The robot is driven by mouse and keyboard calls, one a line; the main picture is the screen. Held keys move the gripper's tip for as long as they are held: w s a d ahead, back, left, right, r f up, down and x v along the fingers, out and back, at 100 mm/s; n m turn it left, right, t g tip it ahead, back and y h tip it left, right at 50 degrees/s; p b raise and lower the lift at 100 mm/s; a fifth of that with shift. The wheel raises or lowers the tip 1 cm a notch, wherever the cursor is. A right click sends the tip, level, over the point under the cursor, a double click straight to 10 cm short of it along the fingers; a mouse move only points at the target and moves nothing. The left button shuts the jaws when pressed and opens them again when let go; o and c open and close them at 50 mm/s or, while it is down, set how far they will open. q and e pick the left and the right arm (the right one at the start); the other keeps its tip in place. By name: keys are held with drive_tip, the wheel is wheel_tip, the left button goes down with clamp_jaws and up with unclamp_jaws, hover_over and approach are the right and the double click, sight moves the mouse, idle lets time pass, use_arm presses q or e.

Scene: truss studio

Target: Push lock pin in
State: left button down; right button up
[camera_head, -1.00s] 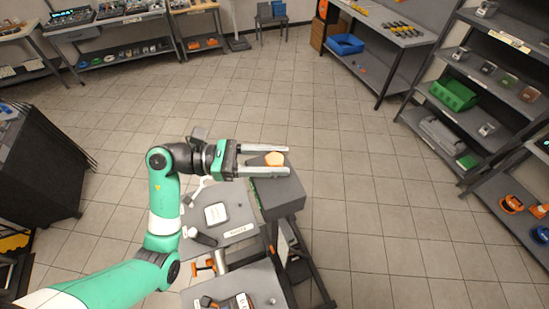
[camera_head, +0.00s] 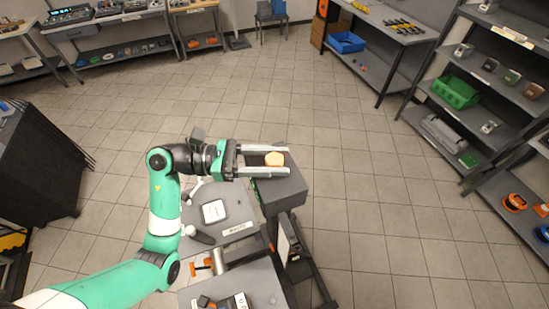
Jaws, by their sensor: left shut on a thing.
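The piece sits at the top of a dark grey block (camera_head: 282,191) on a stand. Whether this piece is the lock pin cannot be told, and no separate pin is clearly visible. The fingers hide part of the block's far end. My right gripper is not in view.
A grey bench (camera_head: 238,215) with a white square part (camera_head: 214,211) lies below my left arm. A second grey surface (camera_head: 262,283) is nearer. Shelves (camera_head: 480,75) stand at the right, a black cabinet (camera_head: 40,165) at the left.

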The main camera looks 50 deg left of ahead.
use_arm(q)
drive_tip(key=shift+c, duration=1.7)
unclamp_jaws()
drive_tip(key=shift+f, duration=0.2)
drive_tip(key=b+v, duration=0.3)
drive_tip(key=v, duration=0.8)
drive_tip(key=shift+s+a, duration=0.2)
drive_tip(key=shift+s, duration=0.05)
